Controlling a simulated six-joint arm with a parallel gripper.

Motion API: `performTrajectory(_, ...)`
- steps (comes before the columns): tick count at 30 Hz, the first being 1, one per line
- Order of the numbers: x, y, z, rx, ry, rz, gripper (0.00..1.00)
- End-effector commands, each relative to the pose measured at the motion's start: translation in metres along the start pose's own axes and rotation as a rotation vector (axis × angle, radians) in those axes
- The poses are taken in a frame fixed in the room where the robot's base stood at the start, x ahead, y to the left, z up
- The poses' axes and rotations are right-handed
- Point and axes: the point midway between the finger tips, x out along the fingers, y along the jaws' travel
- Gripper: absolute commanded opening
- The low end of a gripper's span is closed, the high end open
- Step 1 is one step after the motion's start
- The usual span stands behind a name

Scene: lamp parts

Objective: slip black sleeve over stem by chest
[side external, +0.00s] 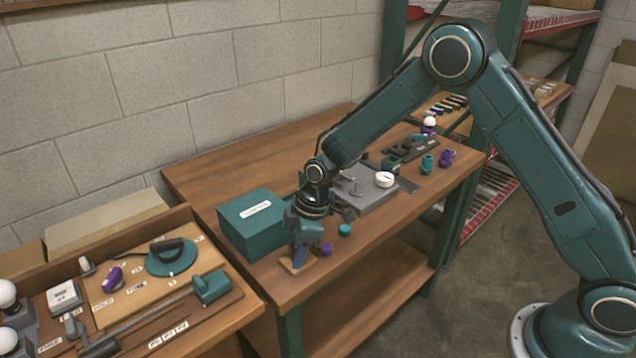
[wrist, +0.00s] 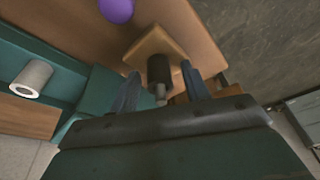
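The teal chest (side external: 254,222) stands on the bench with a label on its lid. Beside its front right is a square wooden base (side external: 298,265), also seen in the wrist view (wrist: 148,42). The black sleeve (wrist: 159,69) stands over this base in the wrist view, with a thin grey stem tip (wrist: 160,93) showing at its near end. The sleeve appears to be around the stem. My gripper (side external: 299,250) is low over the base. Its fingers (wrist: 160,88) are on either side of the sleeve with gaps visible, so it looks open. The side view hides the sleeve behind my gripper.
A purple piece (side external: 326,249) and a small teal piece (side external: 344,230) lie just right of my gripper. A grey fixture (side external: 368,190) with a white round part (side external: 384,179) stands further back. The bench's front edge is close to the base.

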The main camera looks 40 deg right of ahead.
Motion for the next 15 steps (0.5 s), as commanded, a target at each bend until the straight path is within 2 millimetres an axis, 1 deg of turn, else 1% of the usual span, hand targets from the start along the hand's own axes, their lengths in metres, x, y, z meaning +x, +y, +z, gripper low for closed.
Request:
performTrajectory(8, -0.002, 0.000, 0.000, 0.000, 0.000, 0.000, 0.47)
performTrajectory(11, -0.005, 0.000, 0.000, 0.000, 0.000, 0.000, 0.47)
performTrajectory(15, -0.016, 0.001, 0.000, 0.000, 0.002, 0.002, 0.47)
